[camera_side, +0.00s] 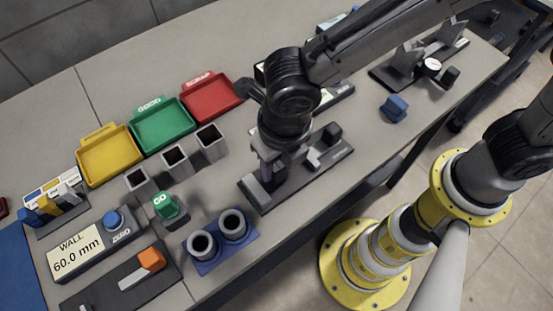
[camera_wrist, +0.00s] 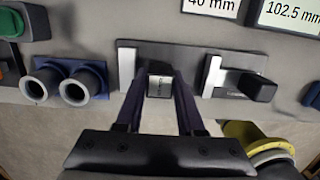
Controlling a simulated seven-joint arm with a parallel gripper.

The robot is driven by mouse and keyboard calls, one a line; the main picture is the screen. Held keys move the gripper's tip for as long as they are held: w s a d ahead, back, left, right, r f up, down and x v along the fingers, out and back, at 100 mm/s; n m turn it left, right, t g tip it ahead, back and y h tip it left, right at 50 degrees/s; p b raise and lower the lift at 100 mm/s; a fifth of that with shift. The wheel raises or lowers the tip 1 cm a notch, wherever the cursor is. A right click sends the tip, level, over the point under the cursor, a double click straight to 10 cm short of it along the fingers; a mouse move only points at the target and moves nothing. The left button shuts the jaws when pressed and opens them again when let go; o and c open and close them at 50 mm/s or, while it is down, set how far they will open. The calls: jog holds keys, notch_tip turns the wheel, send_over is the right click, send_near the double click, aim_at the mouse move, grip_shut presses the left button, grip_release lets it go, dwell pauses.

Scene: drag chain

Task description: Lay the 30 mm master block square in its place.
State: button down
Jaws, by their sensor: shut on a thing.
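The master block (camera_wrist: 160,86) is a small pale metal block with a dark mark on its face. My gripper (camera_wrist: 160,90) is shut on it, with one dark finger on each side. The block is over the dark base plate (camera_wrist: 190,57), between a pale upright jaw (camera_wrist: 127,70) on the left and a second pale jaw (camera_wrist: 212,76) with a black knob (camera_wrist: 258,87) on the right. In the side view my gripper (camera_side: 267,168) points down at the left part of the same base plate (camera_side: 262,200). The block is mostly hidden there, and I cannot tell whether it touches the plate.
Yellow (camera_side: 108,157), green (camera_side: 161,124) and red (camera_side: 211,97) trays stand at the back left. Square tubes (camera_side: 175,160) and a blue holder (camera_side: 222,248) with two round sleeves are left of the fixture. A blue block (camera_side: 394,107) lies to its right.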

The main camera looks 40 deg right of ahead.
jog(key=shift+f, duration=0.75)
dwell(0.6)
jog(key=shift+c, duration=2.2)
grip_release()
notch_tip(320, 180, up, 14)
jog(key=s, duration=0.1)
jog(key=shift+s, duration=0.3)
jog(key=shift+f, duration=0.15)
